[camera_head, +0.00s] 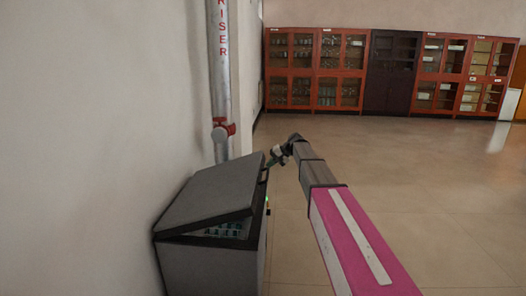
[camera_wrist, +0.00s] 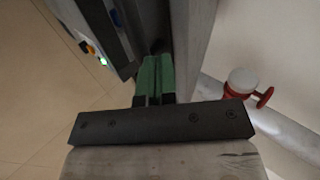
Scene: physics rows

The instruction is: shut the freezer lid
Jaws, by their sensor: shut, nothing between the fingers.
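The grey chest freezer (camera_head: 210,268) stands against the left wall in the head view. Its lid (camera_head: 215,190) is partly raised and tilted, with a dark gap along the near edge where pale bluish contents (camera_head: 228,229) show. My gripper (camera_head: 272,159) is at the lid's right edge, near its upper corner; contact cannot be told. In the wrist view my green fingers (camera_wrist: 154,76) are shut with nothing between them, close beside a grey edge that looks like the lid (camera_wrist: 192,35). The freezer's panel with a green light (camera_wrist: 102,60) is at the upper left there.
A riser pipe (camera_head: 220,80) with a red-handled valve (camera_head: 222,131) runs up the wall behind the freezer; the valve also shows in the wrist view (camera_wrist: 246,86). Red cabinets (camera_head: 316,70) and a dark one (camera_head: 390,72) line the far wall. The floor (camera_head: 430,170) to the right is clear.

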